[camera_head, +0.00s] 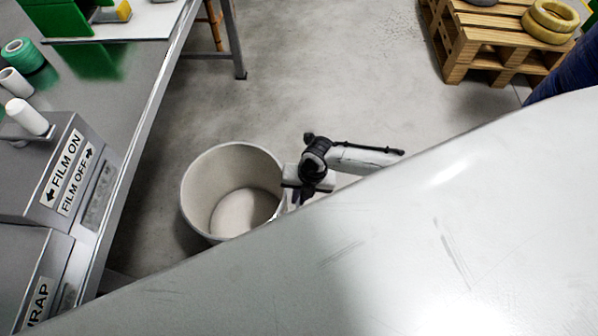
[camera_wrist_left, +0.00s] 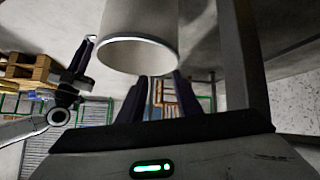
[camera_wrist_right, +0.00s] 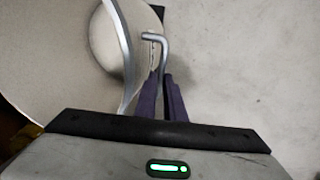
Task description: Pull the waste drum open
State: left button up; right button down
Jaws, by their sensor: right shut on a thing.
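The waste drum (camera_head: 203,180) is a round, pale, open-topped bin standing beside the metal bench, and it looks empty. My right gripper (camera_head: 289,190) is at the drum's right rim. In the right wrist view, my right gripper (camera_wrist_right: 160,78) is shut on a bent grey metal handle (camera_wrist_right: 155,38) beside the drum's curved rim (camera_wrist_right: 124,40). My left gripper (camera_wrist_left: 159,82) shows in the left wrist view with its fingers apart and nothing between them. The drum (camera_wrist_left: 140,25) appears just beyond those fingers. My left gripper is out of the head view.
The metal bench (camera_head: 150,75) with labelled boxes (camera_head: 35,185) runs along the left. A large pale surface (camera_head: 420,240) fills the lower right and hides the floor there. A wooden pallet (camera_head: 480,42) stands at the top right. Bare floor lies behind the drum.

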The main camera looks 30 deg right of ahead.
jog(key=c, duration=1.8)
grip_release()
jog(key=shift+c, duration=0.2)
pick_arm(q)
jog(key=p, duration=0.2)
jog(key=r+p, duration=0.1)
jog(key=p, duration=0.1)
jog(key=shift+a+r+m, duration=0.2)
jog(key=shift+a+m, duration=0.1)
pick_arm(e)
notch_tip(320, 180, up, 10)
jog(key=d, duration=0.1)
jog(key=shift+s+d, duration=0.35)
jog(key=shift+s, duration=0.1)
